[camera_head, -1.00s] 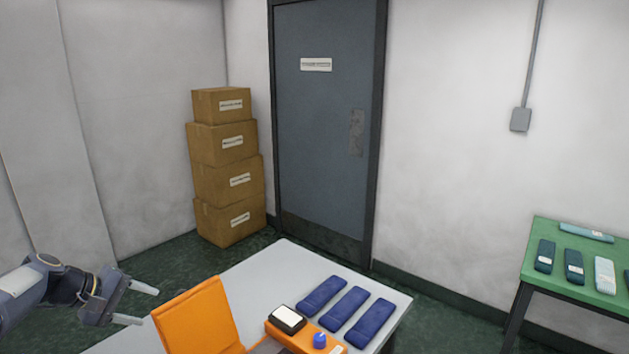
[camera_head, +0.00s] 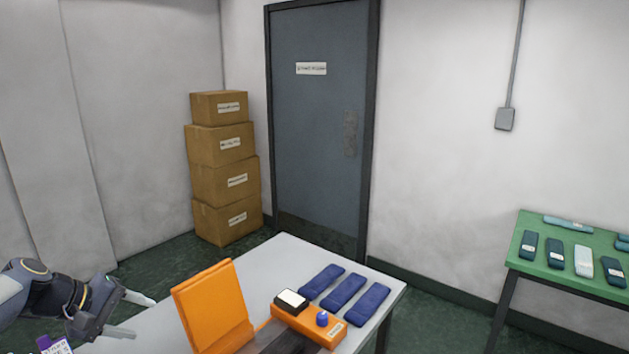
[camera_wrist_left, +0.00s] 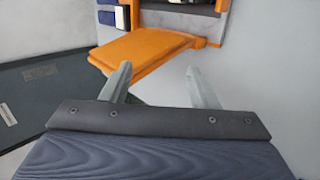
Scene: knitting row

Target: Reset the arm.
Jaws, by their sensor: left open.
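My left gripper (camera_head: 135,316) is at the lower left in the head view, beside the left part of the white table (camera_head: 262,262). Its two fingers are apart with nothing between them. In the left wrist view the open fingers (camera_wrist_left: 160,85) point toward an orange panel (camera_wrist_left: 140,48). The same orange panel (camera_head: 212,305) stands tilted on the table in the head view, to the right of my left gripper and apart from it. My right gripper does not show.
An orange base (camera_head: 325,330) with a blue knob (camera_head: 322,319) and a black-and-white block (camera_head: 291,301) sits on the table. Blue folded pieces (camera_head: 345,291) lie behind it. A green table (camera_head: 535,258) with several pieces stands right. Stacked boxes (camera_head: 222,185) stand near a door (camera_head: 318,130).

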